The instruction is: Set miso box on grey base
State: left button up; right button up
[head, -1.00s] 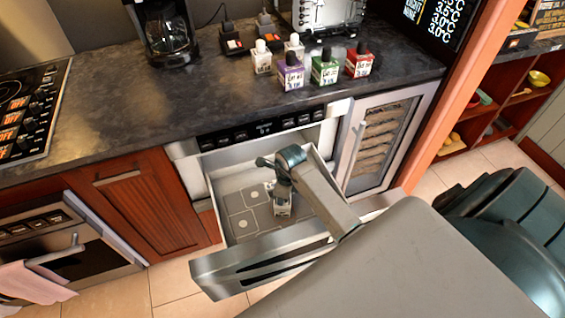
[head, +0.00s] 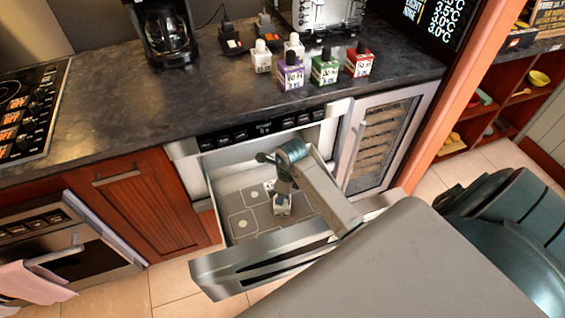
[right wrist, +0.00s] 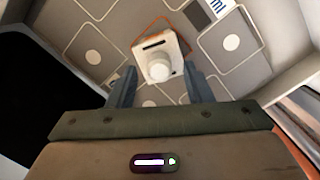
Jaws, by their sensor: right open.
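A small white box with a round white knob (right wrist: 158,44), which I take for the miso box, stands on the drawer floor. In the head view the box (head: 283,206) is below my right gripper (head: 283,188). In the right wrist view that gripper (right wrist: 165,84) is open, its fingers apart on either side of the box's near end. The box sits over an orange-outlined square (right wrist: 167,18). A grey patch (right wrist: 196,14) and a partly cut-off label "mi" lie beside it. I cannot tell whether this is the grey base. My left gripper is not in view.
The open drawer (head: 240,269) has marked squares with pale dots on its floor and walls around my right gripper. On the counter stand a purple box (head: 291,77), a green box (head: 324,73), a red box (head: 359,66) and two whitish ones.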

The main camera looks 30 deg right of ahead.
aim_at(287, 202)
notch_tip(287, 202, up, 10)
jog(key=s+b, duration=0.1)
jog(key=shift+d, duration=0.35)
